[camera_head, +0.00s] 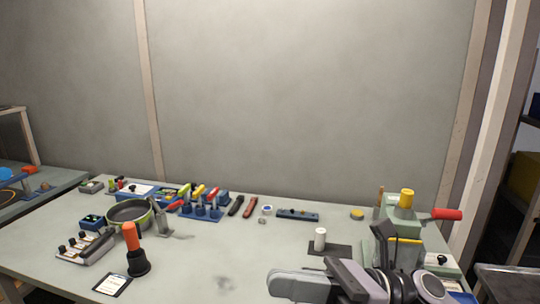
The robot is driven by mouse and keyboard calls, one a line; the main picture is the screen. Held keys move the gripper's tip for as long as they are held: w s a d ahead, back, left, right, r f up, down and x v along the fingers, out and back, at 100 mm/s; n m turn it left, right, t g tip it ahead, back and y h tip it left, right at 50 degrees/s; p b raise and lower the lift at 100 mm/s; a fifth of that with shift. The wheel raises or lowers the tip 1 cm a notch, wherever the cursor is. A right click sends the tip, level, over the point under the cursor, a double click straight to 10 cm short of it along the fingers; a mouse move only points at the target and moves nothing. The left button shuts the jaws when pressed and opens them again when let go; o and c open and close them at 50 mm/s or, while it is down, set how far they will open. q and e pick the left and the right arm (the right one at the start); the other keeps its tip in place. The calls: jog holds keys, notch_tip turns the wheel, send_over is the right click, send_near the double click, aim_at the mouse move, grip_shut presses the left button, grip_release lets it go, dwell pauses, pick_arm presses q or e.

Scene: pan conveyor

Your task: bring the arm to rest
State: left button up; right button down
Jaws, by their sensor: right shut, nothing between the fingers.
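My right arm is folded low at the bottom right, over the near right part of the table (215,255). My right gripper (388,280) is a dark shape among the grey arm links, in front of the green press. It is shut with nothing held, and its fingertips are hard to make out. My left gripper is not in view.
The green press (400,212) has a yellow knob and a red handle (447,214). A white cylinder (320,238) stands on a dark plate. A pan (129,212), an orange-handled tool (132,240) and a tool rack (202,211) stand left. The middle front is clear.

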jog(key=w+d+f+m+t+h, duration=0.2)
jog(key=d+f+m+t+h, duration=0.3)
jog(key=m, duration=0.7)
jog(key=w+d+f+m+t+h, duration=0.25)
jog(key=f+m+t, duration=0.5)
jog(key=m, duration=0.45)
jog(key=w+d+f+m+t+h, duration=0.1)
jog(key=d+f+m+t+h, duration=0.35)
jog(key=m, duration=0.75)
jog(key=s+d+f+m+g+h, duration=0.2)
jog(key=s+f+m, duration=0.4)
jog(key=f, duration=0.4)
jog(key=s+d+f+m+g+h, duration=0.2)
jog(key=s+f+m, duration=0.5)
jog(key=f, duration=0.4)
jog(key=s+d+h, duration=0.1)
jog(key=h, duration=0.1)
jog(key=shift+s+d+f+g+h, duration=0.3)
jog(key=shift+d+g+h, duration=0.05)
jog(key=shift+g+h, duration=0.05)
jog(key=shift+d, duration=0.1)
